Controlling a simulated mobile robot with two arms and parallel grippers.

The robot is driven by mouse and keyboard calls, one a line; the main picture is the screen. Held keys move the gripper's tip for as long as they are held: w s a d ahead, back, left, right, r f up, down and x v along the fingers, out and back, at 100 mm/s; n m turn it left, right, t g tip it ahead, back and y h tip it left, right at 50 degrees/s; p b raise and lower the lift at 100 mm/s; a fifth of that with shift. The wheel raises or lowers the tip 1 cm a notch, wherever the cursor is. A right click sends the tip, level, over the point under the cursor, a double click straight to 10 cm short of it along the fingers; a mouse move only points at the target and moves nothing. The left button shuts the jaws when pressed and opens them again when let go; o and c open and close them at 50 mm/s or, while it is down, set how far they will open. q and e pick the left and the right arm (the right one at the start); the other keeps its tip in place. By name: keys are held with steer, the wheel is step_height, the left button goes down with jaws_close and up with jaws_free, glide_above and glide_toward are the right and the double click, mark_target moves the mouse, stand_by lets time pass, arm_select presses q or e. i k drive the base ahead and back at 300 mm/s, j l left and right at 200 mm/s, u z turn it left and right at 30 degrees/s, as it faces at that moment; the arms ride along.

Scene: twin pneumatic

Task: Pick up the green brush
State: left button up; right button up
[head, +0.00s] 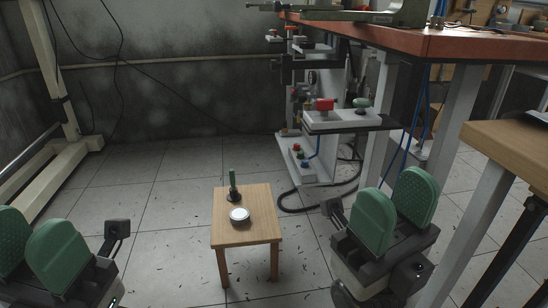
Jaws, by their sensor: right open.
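The green brush (233,182) stands upright on the small wooden table (258,230), its green handle up and its dark end down on the top, toward the back left. My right gripper (395,209) is open and empty, with green finger pads, to the right of the small table and apart from the brush. My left gripper (36,249) is at the lower left, partly cut off by the picture edge. Its green pads stand apart with nothing seen between them, well away from the brush.
A round white-topped object (239,214) sits just in front of the brush. A pneumatic panel with a red button (324,104) and a green one (361,103) stands behind, right. A red-topped bench (450,43) and wooden table (515,140) are at right. The tiled floor (150,210) is clear at left.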

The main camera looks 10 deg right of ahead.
mark_target(232, 180)
steer(key=i+j+u, duration=0.15)
steer(key=i, duration=0.3)
steer(key=i+j+u, duration=0.15)
steer(key=i+j, duration=0.2)
steer(key=i, duration=0.15)
steer(key=i+j+u, duration=0.15)
steer(key=i, duration=0.35)
